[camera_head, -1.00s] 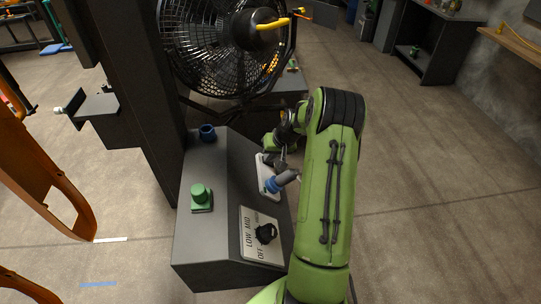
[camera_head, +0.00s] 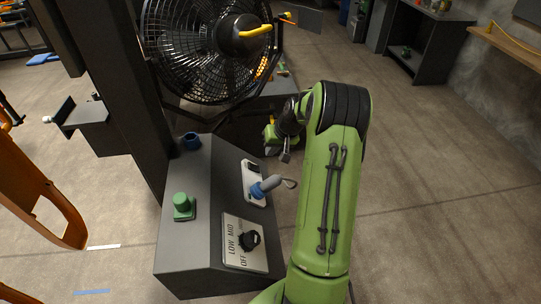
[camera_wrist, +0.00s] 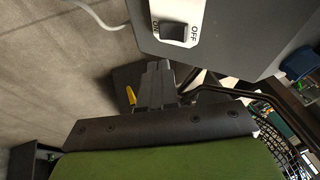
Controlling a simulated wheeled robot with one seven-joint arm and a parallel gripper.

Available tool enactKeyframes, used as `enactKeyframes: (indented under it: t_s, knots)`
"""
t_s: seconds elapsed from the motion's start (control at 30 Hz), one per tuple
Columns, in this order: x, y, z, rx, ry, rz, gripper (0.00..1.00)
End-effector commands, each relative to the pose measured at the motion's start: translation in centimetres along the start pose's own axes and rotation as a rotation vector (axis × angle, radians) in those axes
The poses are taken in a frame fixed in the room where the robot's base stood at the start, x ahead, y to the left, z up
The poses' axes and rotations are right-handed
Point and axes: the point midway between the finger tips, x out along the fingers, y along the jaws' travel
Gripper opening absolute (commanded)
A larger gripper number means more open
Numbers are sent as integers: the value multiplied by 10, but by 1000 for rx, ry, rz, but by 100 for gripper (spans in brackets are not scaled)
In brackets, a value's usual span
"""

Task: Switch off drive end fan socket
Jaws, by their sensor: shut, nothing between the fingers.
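The socket is a white plate (camera_head: 251,170) on the sloped face of a dark grey console (camera_head: 205,225). A blue plug (camera_head: 265,187) with a grey cable sits in its lower part. In the wrist view the plate (camera_wrist: 187,12) shows a dark rocker switch (camera_wrist: 173,31) between the words ON and OFF. I cannot tell which side is pressed in. My gripper (camera_head: 286,157) is shut and empty, right of the plate and apart from it. In the wrist view my fingertips (camera_wrist: 158,66) point at the console edge, below the switch.
A LOW/MID/OFF dial plate (camera_head: 236,256) with a black knob sits lower on the console. A large black fan (camera_head: 205,45) stands behind. Floor to the right is clear.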

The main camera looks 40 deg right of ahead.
Motion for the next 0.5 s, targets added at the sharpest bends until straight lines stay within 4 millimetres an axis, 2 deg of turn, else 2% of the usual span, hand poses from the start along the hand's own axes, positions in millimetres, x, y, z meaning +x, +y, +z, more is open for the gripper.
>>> enactKeyframes:
  t_s: [0.1,0.23,0.33,0.5]
  knots:
    - [-25,-8,-1,-4,4,-1,0]
    - [-48,-12,-1,-2,3,0,0]
    - [-57,-14,0,-2,1,-1,0]
    - [-61,-16,0,-2,-1,-2,0]
